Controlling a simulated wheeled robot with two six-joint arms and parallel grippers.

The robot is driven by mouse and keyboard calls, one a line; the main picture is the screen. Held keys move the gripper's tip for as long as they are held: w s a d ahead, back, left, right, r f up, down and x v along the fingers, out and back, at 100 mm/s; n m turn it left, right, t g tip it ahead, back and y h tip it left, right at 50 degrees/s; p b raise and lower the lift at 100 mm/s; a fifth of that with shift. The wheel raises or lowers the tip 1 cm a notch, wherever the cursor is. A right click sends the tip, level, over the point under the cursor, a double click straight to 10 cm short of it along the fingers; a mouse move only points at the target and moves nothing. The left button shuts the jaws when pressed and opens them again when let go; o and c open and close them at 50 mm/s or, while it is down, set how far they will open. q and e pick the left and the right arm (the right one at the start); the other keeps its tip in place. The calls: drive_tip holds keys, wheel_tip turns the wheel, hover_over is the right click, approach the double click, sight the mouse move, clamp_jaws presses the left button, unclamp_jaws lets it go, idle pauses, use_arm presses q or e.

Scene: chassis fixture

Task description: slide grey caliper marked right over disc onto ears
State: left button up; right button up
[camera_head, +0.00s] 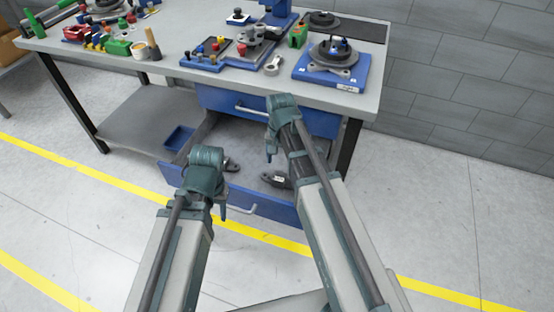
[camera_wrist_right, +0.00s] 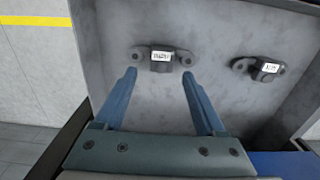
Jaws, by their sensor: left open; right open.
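Two dark grey calipers lie in the open drawer. One caliper (camera_head: 275,179) is at the drawer's right side; the other (camera_head: 231,165) is partly hidden behind my left gripper. In the right wrist view, one caliper (camera_wrist_right: 161,58) lies beyond and between the fingertips, with a white label that looks like RIGHT but is blurred. The other caliper (camera_wrist_right: 268,69) has a shorter label. My right gripper (camera_head: 271,155) is open and empty above the drawer; its fingers also show in the right wrist view (camera_wrist_right: 159,75). My left gripper (camera_head: 222,207) is open by the drawer front. A dark disc (camera_head: 334,50) sits on a blue fixture (camera_head: 308,74).
The drawer (camera_head: 262,207) is pulled out below the workbench (camera_head: 180,70). A second disc assembly (camera_head: 102,8) stands at the bench's far left. Tools, small coloured parts and a metal ring-ended part (camera_head: 273,65) crowd the top. A blue bin (camera_head: 179,137) is on the lower shelf.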

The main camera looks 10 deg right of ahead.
sight(279, 177)
drive_tip(key=shift+w+f+b, duration=0.35)
drive_tip(key=shift+f+b, duration=0.2)
drive_tip(key=shift+f, duration=0.3)
drive_tip(key=shift+w, duration=0.2)
wheel_tip(279, 177, down, 8)
drive_tip(key=b, duration=0.8)
use_arm(q)
wheel_tip(279, 177, down, 10)
drive_tip(key=w, duration=0.1)
drive_tip(key=shift+r, duration=0.2)
use_arm(e)
clamp_jaws()
use_arm(q)
drive_tip(key=shift+r, duration=0.15)
use_arm(e)
drive_tip(key=shift+r, duration=0.2)
use_arm(q)
drive_tip(key=shift+r+p, duration=0.85)
drive_tip(key=shift+p, duration=0.25)
use_arm(e)
drive_tip(key=shift+r, duration=0.9)
